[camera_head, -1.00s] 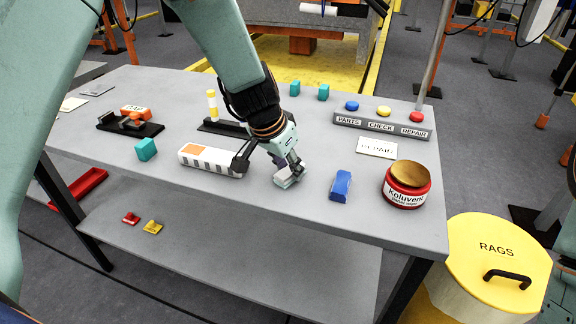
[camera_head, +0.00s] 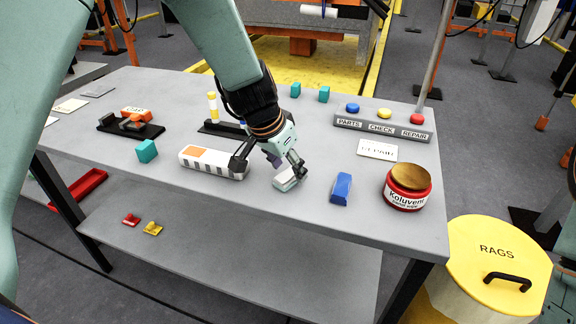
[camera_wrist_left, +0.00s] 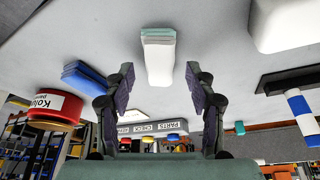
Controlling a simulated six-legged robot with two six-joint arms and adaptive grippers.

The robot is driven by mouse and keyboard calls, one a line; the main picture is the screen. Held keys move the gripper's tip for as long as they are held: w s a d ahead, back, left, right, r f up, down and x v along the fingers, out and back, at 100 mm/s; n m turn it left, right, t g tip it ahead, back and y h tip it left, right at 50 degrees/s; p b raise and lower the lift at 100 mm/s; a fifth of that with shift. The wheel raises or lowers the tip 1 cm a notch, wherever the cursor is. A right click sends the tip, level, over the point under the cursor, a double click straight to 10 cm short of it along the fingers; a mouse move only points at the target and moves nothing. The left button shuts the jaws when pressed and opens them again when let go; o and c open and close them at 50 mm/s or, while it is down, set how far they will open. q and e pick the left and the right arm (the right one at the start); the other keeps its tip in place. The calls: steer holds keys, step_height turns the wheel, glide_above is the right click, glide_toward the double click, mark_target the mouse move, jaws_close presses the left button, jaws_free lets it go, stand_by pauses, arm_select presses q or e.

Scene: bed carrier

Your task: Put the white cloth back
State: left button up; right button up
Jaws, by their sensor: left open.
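The white cloth (camera_head: 287,180) is a small folded pad with a pale teal layer, lying on the grey table near its front edge. In the left wrist view the cloth (camera_wrist_left: 158,60) lies ahead of and between the fingers. My left gripper (camera_head: 268,167) is open just above and behind the cloth, its fingers spread. In the left wrist view the gripper (camera_wrist_left: 160,78) has nothing held between its fingers. I cannot make out my right gripper.
A blue block (camera_head: 341,188) and a red Koluvent tin (camera_head: 407,188) stand right of the cloth. A white striped case (camera_head: 212,163) lies to its left. A button panel (camera_head: 382,125) and a repair card (camera_head: 377,150) are behind. A yellow rags bin (camera_head: 495,262) stands beside the table.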

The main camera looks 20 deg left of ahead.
arm_select(q)
steer(key=p+v, duration=0.2)
steer(key=v, duration=0.9)
steer(key=shift+p, duration=0.3)
steer(key=shift+s+r, duration=0.1)
steer(key=shift+s, duration=0.1)
